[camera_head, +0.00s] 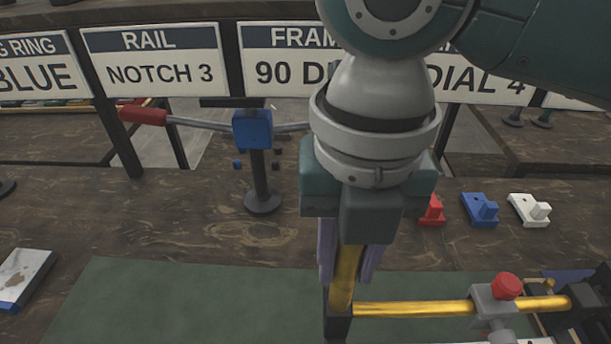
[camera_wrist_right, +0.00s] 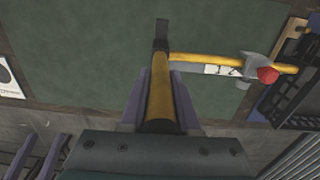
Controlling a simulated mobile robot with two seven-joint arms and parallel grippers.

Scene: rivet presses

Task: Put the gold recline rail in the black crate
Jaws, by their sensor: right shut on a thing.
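The gold recline rail (camera_head: 420,309) is an L-shaped gold bar with a black corner piece. A grey block with a red knob sits on its long arm. My right gripper (camera_head: 350,263) points down, its purple fingers shut on the short arm of the rail. In the right wrist view the fingers (camera_wrist_right: 158,100) lie on both sides of the gold bar (camera_wrist_right: 160,95), and the long arm runs right. A black slatted thing, probably the black crate (camera_wrist_right: 286,98), is at the right of the wrist view, partly cut off.
A green mat (camera_head: 190,305) lies under the rail. A blue post fixture (camera_head: 252,130) with a red-handled lever stands behind. Red (camera_head: 432,211), blue (camera_head: 480,209) and white (camera_head: 529,209) blocks are at the right. A whitish plate (camera_head: 24,276) lies at the left.

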